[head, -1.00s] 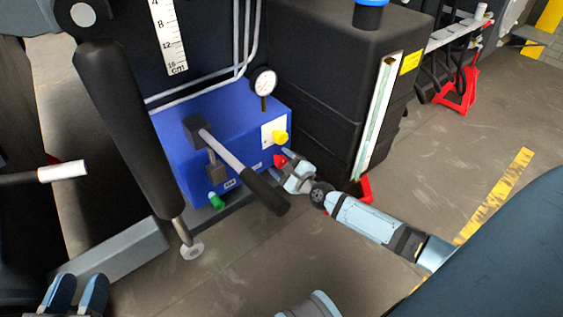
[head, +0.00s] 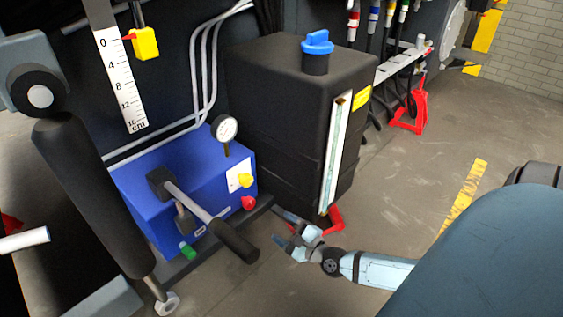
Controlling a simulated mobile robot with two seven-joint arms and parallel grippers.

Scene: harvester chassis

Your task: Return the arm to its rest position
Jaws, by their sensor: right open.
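My right gripper (head: 281,230) is open and empty, low in the head view. It is in front of the black tank and to the right of the black-gripped lever (head: 228,237). It is apart from the red knob (head: 249,203) on the blue pump block (head: 150,200). My right arm (head: 375,270) reaches in from the lower right. My left gripper is not in view.
The black tank (head: 270,105) with a blue cap (head: 317,43) stands behind my right gripper, with a red bracket (head: 333,220) at its foot. A black cylinder (head: 95,200) stands at left. Open floor (head: 400,190) lies to the right.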

